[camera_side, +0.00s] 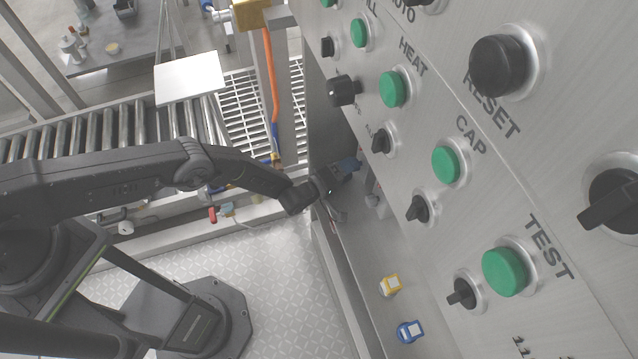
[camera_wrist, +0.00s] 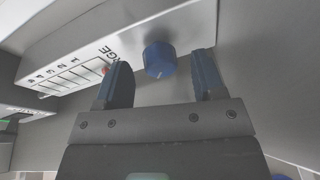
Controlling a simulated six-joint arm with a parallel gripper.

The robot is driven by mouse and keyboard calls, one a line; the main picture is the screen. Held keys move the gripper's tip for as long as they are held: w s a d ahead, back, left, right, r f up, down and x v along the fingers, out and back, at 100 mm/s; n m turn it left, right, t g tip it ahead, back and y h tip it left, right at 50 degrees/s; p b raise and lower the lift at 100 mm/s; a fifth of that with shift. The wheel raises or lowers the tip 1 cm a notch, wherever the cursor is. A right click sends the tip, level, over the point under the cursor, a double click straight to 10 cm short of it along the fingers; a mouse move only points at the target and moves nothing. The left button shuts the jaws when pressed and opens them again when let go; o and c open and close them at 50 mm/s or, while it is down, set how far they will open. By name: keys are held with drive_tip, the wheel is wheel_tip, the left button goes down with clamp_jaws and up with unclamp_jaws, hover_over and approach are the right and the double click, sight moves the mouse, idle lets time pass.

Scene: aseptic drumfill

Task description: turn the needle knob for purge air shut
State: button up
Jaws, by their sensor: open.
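The needle knob (camera_wrist: 160,60) is a round blue knob with a pale mark on its face, in the wrist view. It sits on a pale panel beside a printed scale and lettering that ends in "GE". My gripper (camera_wrist: 162,72) is open, one finger to the left of the knob and one to the right, with a gap showing on each side. The fingertips reach about level with the knob; I cannot tell the exact depth. In the side view my gripper (camera_side: 335,188) is small, low beside the large control panel, and the knob cannot be made out clearly.
The control panel (camera_side: 440,130) with green buttons and black switches rises on the right. A yellow knob (camera_side: 390,285) and a blue knob (camera_side: 409,331) sit on the lower metal face. A roller conveyor (camera_side: 100,140) lies behind my arm. A small red-orange part (camera_wrist: 106,70) is close to the left finger.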

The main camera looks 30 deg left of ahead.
drive_tip(key=v, duration=1.2)
drive_tip(key=shift+s, duration=0.35)
drive_tip(key=shift+a+r, duration=0.1)
drive_tip(key=shift+a, duration=0.05)
drive_tip(key=w+a+r+m+g, duration=0.1)
drive_tip(key=w+r+m+g, duration=0.15)
drive_tip(key=m, duration=0.75)
drive_tip(key=w+a+r+m+g, duration=0.15)
drive_tip(key=m+g, duration=0.25)
drive_tip(key=m, duration=0.5)
drive_tip(key=shift+t+h, duration=0.25)
drive_tip(key=shift+h, duration=0.15)
drive_tip(key=x, duration=0.9)
drive_tip(key=r+x, duration=0.1)
drive_tip(key=x, duration=0.3)
drive_tip(key=shift+w+d+f, duration=0.15)
drive_tip(key=shift+w+d, duration=0.05)
drive_tip(key=shift+d, duration=0.1)
drive_tip(key=shift+c, duration=0.3)
